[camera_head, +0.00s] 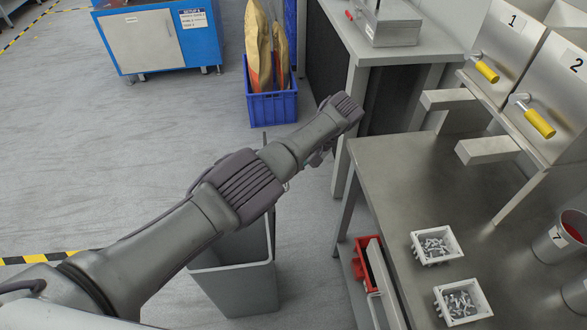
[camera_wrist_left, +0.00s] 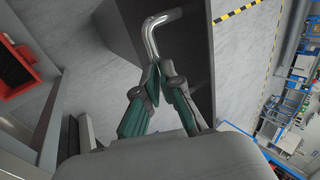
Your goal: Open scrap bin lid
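The grey scrap bin (camera_head: 235,292) stands on the floor left of the workbench. My left arm crosses above it and hides much of its top. A darker inner face shows below the arm, but I cannot clearly make out the lid. In the left wrist view a bent shiny metal bar (camera_wrist_left: 151,38), seemingly a handle, runs down to the tips of my left gripper (camera_wrist_left: 161,72). The fingers are closed together around the bar's lower end. A dark grey panel of the bin (camera_wrist_left: 185,45) shows behind them. My right gripper is not in view.
A metal workbench (camera_head: 385,180) with white trays of screws (camera_head: 436,246) is at the right. A red box (camera_head: 362,262) sits at its left side. A blue crate (camera_head: 272,107) and blue cabinet (camera_head: 160,40) stand farther back. The floor at left is clear.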

